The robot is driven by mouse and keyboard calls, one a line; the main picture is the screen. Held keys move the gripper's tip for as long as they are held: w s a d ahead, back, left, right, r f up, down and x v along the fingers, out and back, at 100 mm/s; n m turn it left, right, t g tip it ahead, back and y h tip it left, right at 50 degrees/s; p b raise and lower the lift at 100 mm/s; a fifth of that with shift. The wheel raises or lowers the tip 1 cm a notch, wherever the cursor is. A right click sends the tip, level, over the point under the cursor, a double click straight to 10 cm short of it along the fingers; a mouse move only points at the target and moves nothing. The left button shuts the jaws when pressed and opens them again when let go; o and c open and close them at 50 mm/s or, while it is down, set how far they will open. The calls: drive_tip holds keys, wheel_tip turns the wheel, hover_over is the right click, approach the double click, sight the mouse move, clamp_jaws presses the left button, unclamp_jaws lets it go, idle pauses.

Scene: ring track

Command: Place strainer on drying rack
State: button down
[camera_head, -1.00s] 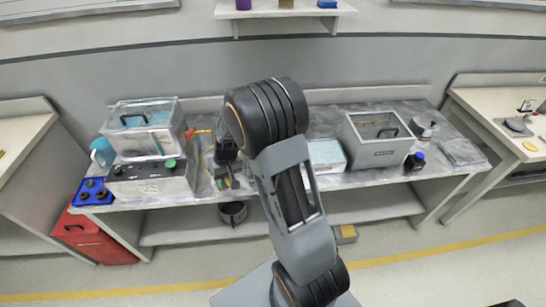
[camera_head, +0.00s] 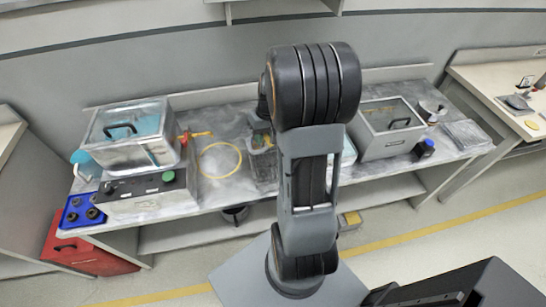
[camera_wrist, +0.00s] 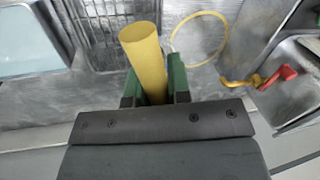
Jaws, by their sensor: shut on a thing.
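My gripper shows in the wrist view (camera_wrist: 155,88), its green fingers shut on a yellow round handle, which looks like the strainer's (camera_wrist: 145,60). In the head view my arm partly hides the gripper; green and yellow bits show over the rack. A yellow ring (camera_head: 220,160) lies left of the rack in the head view and also shows in the wrist view (camera_wrist: 200,40). I cannot tell if it joins the held handle. The drying rack (camera_head: 264,168) is a dark wire grid on the counter, also seen in the wrist view (camera_wrist: 98,32). The strainer's lower part is hidden.
Left on the counter are a clear-lidded bath (camera_head: 130,135), a control box (camera_head: 145,200) and a blue tray (camera_head: 80,213). Right of my arm are a grey lidded box (camera_head: 387,140) and a blue-capped jar (camera_head: 424,149).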

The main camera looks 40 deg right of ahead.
drive_tip(key=s+d+r+m, duration=0.2)
drive_tip(key=s+d+r, duration=0.4)
drive_tip(key=s+d, duration=0.4)
drive_tip(key=w+a+f+p, duration=0.4)
drive_tip(key=w+f, duration=0.8)
drive_tip(key=f, duration=0.1)
drive_tip(key=shift+f+m+t, duration=0.15)
drive_tip(key=shift+m+t, duration=0.15)
drive_tip(key=shift+a+f, duration=0.1)
drive_tip(key=shift+f, duration=0.05)
drive_tip(key=c, duration=1.1)
unclamp_jaws()
drive_tip(key=shift+o, duration=0.2)
